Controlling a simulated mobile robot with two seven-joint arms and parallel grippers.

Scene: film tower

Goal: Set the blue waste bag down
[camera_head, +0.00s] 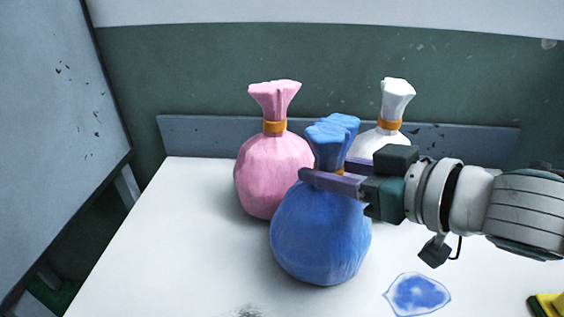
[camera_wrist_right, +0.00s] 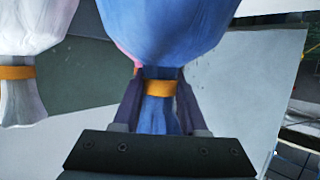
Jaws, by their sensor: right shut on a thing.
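The blue waste bag (camera_head: 321,238) is a round bag with a gathered neck and an orange tie. My right gripper (camera_head: 325,176) comes in from the right and is shut on the bag's neck, one finger on each side. In the right wrist view the blue bag (camera_wrist_right: 172,30) fills the top middle, with its orange band between the fingers (camera_wrist_right: 157,100). The bag is upright over the white table top (camera_head: 150,240); I cannot tell whether its bottom touches it. My left gripper is not in view.
A pink bag (camera_head: 272,172) stands behind and left of the blue one. A white bag (camera_head: 394,105) stands behind right, partly hidden by my gripper. A blue mark (camera_head: 418,293) lies on the table at front right, near a yellow item (camera_head: 545,305). The table's left side is clear.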

